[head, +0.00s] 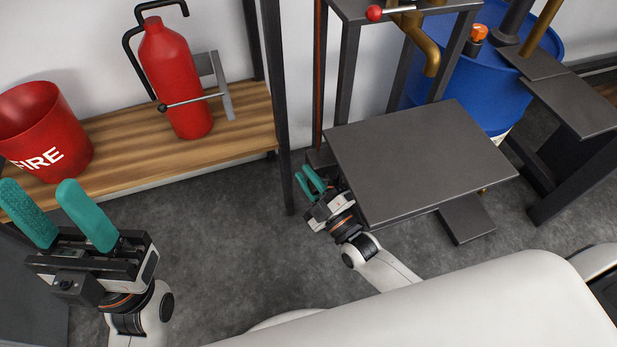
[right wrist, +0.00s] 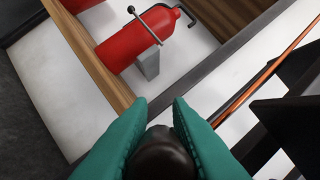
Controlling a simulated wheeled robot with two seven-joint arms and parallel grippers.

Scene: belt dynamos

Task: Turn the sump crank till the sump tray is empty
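My right gripper (head: 310,181) is at the left edge of the dark grey plate (head: 422,158), low beside a dark post. In the right wrist view its teal fingers (right wrist: 160,105) are on both sides of a dark rounded knob (right wrist: 165,158) and look closed on it. The knob appears to be the sump crank's handle; the rest of the crank is hidden. My left gripper (head: 60,215) is open and empty at the lower left. I cannot make out the sump tray or what it holds.
A red fire bucket (head: 45,130) and a red extinguisher (head: 174,80) stand on a wooden shelf (head: 235,125) at the left. A blue drum (head: 490,95), brass pipe (head: 430,50) and red-knobbed lever (head: 375,12) are at the upper right. Dark floor (head: 225,235) between the grippers is clear.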

